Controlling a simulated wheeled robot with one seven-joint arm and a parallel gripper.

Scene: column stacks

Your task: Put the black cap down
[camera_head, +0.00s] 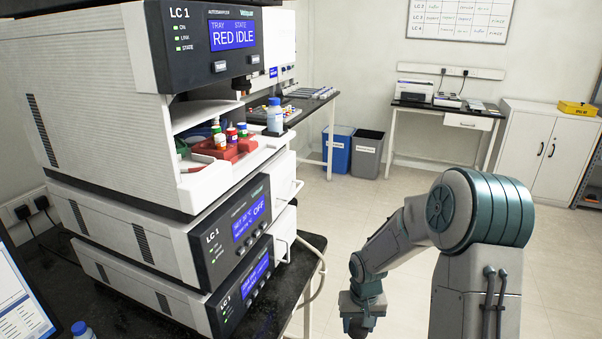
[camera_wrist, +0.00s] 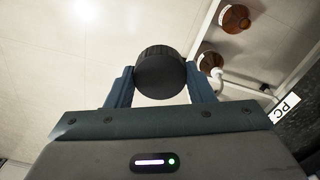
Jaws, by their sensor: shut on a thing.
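The black cap (camera_wrist: 161,75) is round with a ridged edge and shows in the wrist view between the two blue fingers of my gripper (camera_wrist: 160,88). The fingers are shut on its sides, and it is held clear in the air, with pale floor behind it. In the head view my gripper (camera_head: 357,327) hangs low at the bottom, right of the instrument stack; its fingertips and the cap are too small or cut off to make out there.
The LC 1 instrument stack (camera_head: 150,200) stands on a dark bench (camera_head: 312,250) at left. Its open bay holds a red tray (camera_head: 225,150) with vials; a blue-capped bottle (camera_head: 275,117) stands at its edge. In the wrist view, brown bottles (camera_wrist: 236,20) stand at upper right. Open floor lies behind my arm.

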